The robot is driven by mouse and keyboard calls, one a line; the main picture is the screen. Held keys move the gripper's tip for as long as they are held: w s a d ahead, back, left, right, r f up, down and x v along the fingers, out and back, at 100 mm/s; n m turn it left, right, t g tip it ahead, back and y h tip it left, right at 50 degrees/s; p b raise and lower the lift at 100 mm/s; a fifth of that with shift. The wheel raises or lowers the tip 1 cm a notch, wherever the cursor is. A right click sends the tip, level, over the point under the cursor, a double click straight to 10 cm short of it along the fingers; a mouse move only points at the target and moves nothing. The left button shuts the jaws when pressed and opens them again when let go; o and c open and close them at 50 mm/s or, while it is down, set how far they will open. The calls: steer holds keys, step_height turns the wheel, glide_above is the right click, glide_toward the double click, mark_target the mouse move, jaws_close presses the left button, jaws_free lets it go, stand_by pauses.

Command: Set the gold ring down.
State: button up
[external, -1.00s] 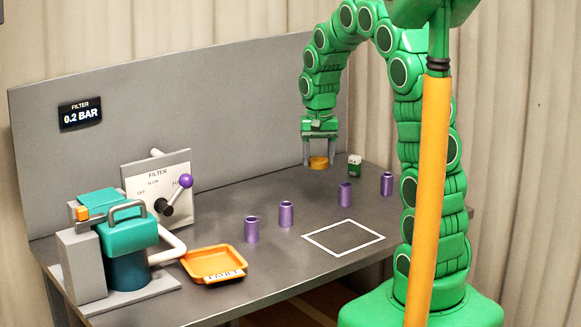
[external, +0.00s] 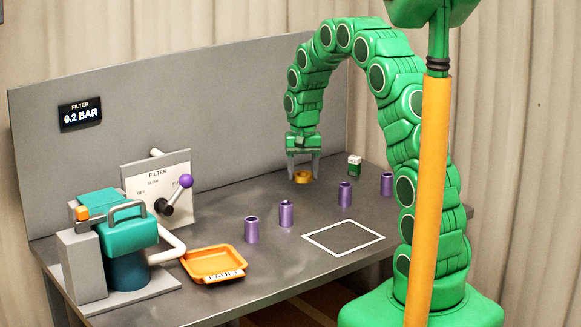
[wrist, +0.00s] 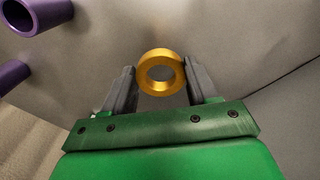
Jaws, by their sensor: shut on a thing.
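The gold ring (external: 303,177) is between the fingertips of my gripper (external: 303,174), which is shut on it. In the external view they are at the back of the grey table, behind the purple cylinders. Whether the ring touches the table or hangs just above it I cannot tell. In the wrist view the gold ring (wrist: 161,72) shows its open hole, with a grey finger of my gripper (wrist: 160,78) on each side.
Several purple cylinders (external: 285,213) stand in a row across the table. A white outlined square (external: 343,238) and an orange tray (external: 214,263) lie in front. A small green and white block (external: 354,166) stands right of the ring. A filter unit (external: 128,245) with a purple-knobbed lever (external: 186,181) fills the left.

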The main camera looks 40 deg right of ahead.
mark_target(302, 192)
steer(key=shift+w+f, duration=0.35)
steer(key=shift+f, duration=1.4)
steer(key=shift+f, duration=0.2)
steer(key=o, duration=1.2)
steer(key=shift+r, duration=0.15)
step_height(302, 192, up, 12)
steer(key=shift+r, duration=0.1)
